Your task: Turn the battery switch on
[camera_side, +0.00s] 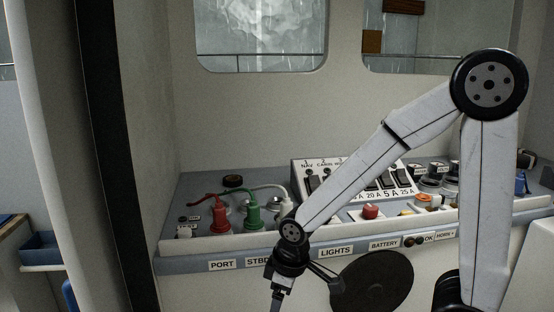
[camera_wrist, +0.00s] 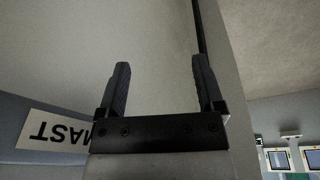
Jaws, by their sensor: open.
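A red knob (camera_side: 370,212), which I take for the battery switch, sits on a pale plate on the blue-grey console, above the BATTERY label (camera_side: 384,244). Which way it is turned is too small to tell. My gripper (camera_side: 279,298) hangs below the console's front edge in the side view, left of and lower than the red knob. In the wrist view my gripper (camera_wrist: 162,80) has its two dark fingers wide apart with nothing between them. The knob is not seen in the wrist view.
Green (camera_side: 252,215) and red (camera_side: 219,215) plugs with cables stand at the console's left. A sloped panel of black switches (camera_side: 312,184) stands behind. A dark round disc (camera_side: 372,281) is on the front below. The wrist view shows an upside-down MAST label (camera_wrist: 55,133).

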